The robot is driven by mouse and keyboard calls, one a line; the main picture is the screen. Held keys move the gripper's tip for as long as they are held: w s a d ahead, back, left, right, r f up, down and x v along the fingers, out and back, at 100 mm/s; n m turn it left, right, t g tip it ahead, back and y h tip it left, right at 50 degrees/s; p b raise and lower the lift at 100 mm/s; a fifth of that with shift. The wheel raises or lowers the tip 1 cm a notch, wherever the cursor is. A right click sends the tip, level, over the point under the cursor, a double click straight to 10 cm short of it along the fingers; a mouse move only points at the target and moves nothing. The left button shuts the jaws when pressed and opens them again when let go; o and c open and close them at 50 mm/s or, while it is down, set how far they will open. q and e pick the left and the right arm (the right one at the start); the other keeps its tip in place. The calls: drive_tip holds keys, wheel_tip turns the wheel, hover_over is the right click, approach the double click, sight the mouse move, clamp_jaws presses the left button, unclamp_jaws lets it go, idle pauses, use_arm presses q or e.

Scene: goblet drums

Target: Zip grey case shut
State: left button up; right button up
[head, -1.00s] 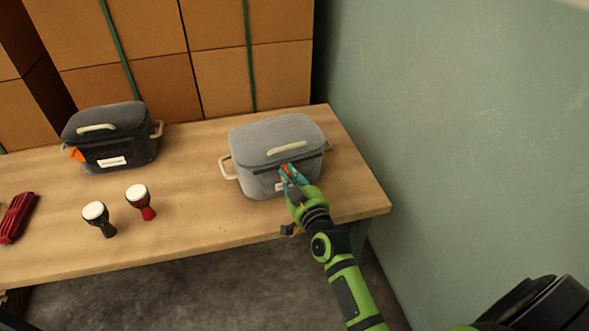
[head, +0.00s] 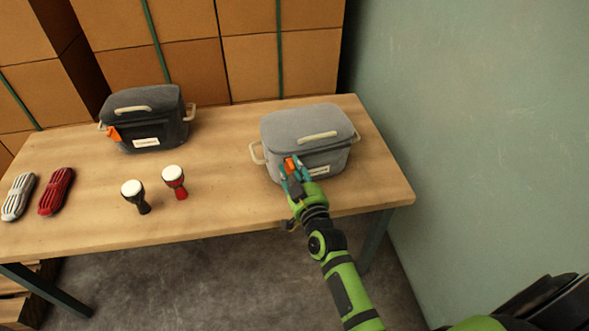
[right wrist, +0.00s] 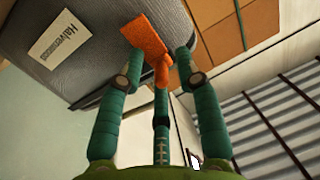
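The grey case (head: 285,168) stands upright on the right part of the table, its lid (head: 300,128) down on the body. A dark seam runs under the lid's front edge; I cannot tell how much of it is zipped. An orange zip pull (head: 291,164) sits at the front, left of the white label (head: 319,171). My right gripper (head: 293,172) is at the case's front, its fingers around the pull. In the right wrist view the orange pull (right wrist: 145,38) lies between the fingertips, against the middle finger. My left gripper is out of view.
A dark case (head: 148,118) with its own orange pull stands at the back left. Two small goblet drums, one black (head: 134,195) and one red (head: 174,181), stand mid-table. White (head: 18,196) and red (head: 57,191) bundles lie left. Boxes (head: 290,60) stand behind; a wall (head: 470,120) is right.

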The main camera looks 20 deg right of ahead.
drive_tip(key=s, duration=1.2)
drive_tip(key=shift+a, duration=0.3)
